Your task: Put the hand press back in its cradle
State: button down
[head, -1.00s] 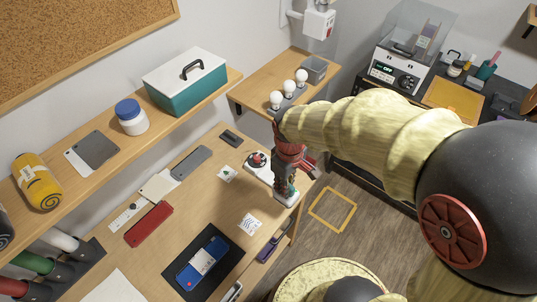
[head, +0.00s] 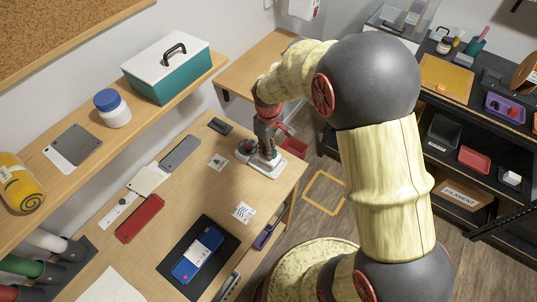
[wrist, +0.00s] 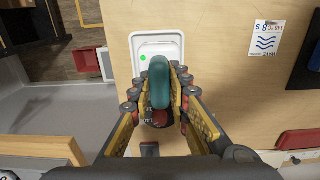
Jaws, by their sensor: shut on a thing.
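The hand press (wrist: 159,84) shows as a rounded teal body in the wrist view. My gripper (wrist: 158,92) is shut on it, with a finger on each side. A white tray with a green dot, which looks like the cradle (wrist: 146,48), lies just beyond and partly behind the press. In the head view my gripper (head: 267,142) points down over the white cradle (head: 270,169) at the table's right edge. The fingers hide most of the press there. I cannot tell whether the press touches the cradle.
A small printed card (head: 243,212), a black mat (head: 172,267) with a blue device and a red case (head: 140,218) lie on the table. The wooden table (head: 205,185) has bare patches. A shelf runs along the wall.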

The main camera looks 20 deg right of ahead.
jog(key=shift+w+f, duration=0.3)
jog(key=shift+f, duration=0.05)
jog(key=shift+w+f+b, duration=0.1)
jog(key=shift+f+b, duration=0.2)
jog(key=shift+f, duration=1.25)
jog(key=shift+f, duration=0.15)
jog(key=c, duration=1.7)
grip_release()
